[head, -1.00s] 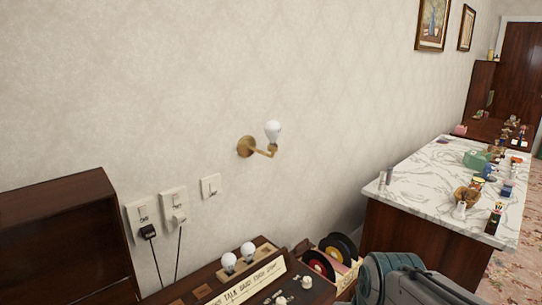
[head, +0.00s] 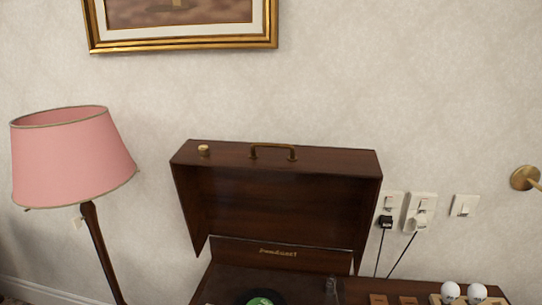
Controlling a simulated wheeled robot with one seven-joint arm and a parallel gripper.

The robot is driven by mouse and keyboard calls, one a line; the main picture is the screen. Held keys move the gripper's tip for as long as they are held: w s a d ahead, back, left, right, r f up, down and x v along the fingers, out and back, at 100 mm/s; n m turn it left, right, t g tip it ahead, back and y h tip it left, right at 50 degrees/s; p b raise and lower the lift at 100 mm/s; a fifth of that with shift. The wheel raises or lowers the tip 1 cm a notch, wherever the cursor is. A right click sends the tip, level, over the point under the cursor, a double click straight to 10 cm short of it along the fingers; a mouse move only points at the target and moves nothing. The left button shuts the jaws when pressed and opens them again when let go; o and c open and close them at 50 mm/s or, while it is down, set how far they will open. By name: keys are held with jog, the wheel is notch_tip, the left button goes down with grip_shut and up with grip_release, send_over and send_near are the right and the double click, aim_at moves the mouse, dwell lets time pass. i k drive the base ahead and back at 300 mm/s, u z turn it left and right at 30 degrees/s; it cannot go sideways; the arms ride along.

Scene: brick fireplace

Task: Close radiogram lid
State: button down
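The radiogram lid (head: 280,205) is dark brown wood and stands raised, its hollow inside facing me. A brass handle (head: 272,150) and a small pale knob (head: 203,150) are on its upper face. Below it is the radiogram body (head: 215,280), with a record with a green label (head: 260,299) partly cut off at the bottom edge. My gripper is not in view in the head view now.
A pink lamp (head: 72,155) on a wooden stand is left of the radiogram. A gold-framed picture (head: 180,25) hangs above.

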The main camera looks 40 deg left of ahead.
aim_at(316, 195)
jog(key=u, duration=1.3)
jog(key=k, duration=1.15)
jog(key=u, duration=0.75)
jog(key=i, duration=1.35)
jog(key=z, duration=0.1)
